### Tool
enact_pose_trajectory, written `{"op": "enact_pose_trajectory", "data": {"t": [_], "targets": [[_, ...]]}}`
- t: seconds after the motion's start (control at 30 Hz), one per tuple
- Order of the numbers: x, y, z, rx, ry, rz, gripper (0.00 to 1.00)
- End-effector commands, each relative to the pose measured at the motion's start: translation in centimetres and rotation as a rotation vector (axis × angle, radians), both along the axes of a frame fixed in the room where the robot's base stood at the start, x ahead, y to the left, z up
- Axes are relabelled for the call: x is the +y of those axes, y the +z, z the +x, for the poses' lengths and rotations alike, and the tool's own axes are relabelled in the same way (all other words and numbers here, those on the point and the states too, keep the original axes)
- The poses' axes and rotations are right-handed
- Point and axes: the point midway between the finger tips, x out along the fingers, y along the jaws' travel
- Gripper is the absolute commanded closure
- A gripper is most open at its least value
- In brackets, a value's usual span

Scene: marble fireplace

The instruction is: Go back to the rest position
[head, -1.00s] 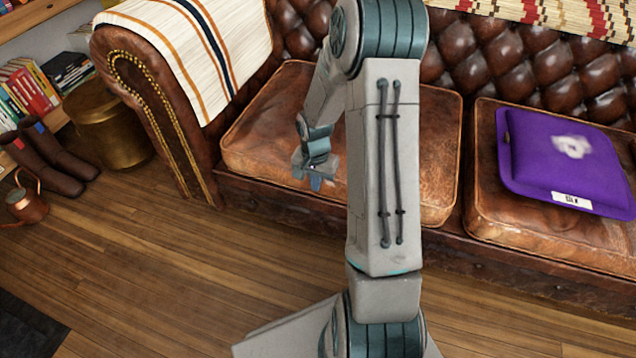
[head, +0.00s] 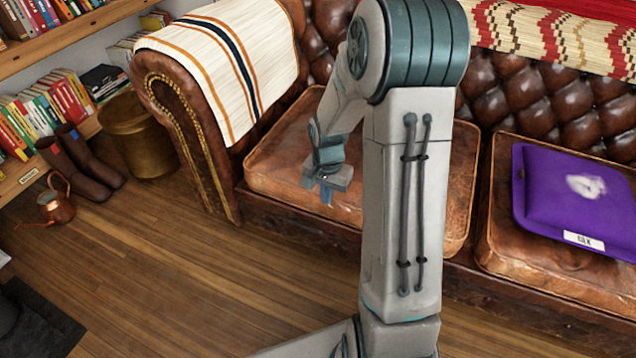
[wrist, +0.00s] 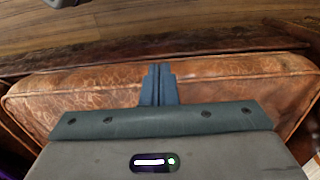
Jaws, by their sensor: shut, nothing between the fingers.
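My gripper (head: 327,194) shows in the head view left of my upright arm link, in front of the left seat cushion of the brown leather sofa. In the wrist view my gripper (wrist: 158,70) has its two dark fingers together, with nothing between them. The fingers point over the brown leather cushion (wrist: 90,88) toward the sofa's front edge and the wooden floor. Part of the cushion (head: 285,150) is hidden behind my arm in the head view.
A purple cushion (head: 590,205) lies on the right seat. A striped cloth (head: 225,65) drapes over the sofa's armrest. A brass drum (head: 140,135), dark boots (head: 85,165) and a copper can (head: 56,207) stand at left by the bookshelf. The wooden floor (head: 190,270) in front is mostly clear.

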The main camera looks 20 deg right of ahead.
Motion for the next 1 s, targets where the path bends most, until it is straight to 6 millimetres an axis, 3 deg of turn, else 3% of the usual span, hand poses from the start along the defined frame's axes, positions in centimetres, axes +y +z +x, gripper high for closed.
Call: {"op": "enact_pose_trajectory", "data": {"t": [0.23,0.37,0.7,1.0], "targets": [[-0.1,0.7,-0.1,-0.001,0.002,-0.001,1.00],[0.3,4.1,-0.5,-0.012,0.035,-0.011,1.00],[2.3,20.5,-4.3,-0.071,0.244,-0.058,1.00],[4.2,33.4,-8.8,-0.127,0.436,-0.085,1.00]]}}
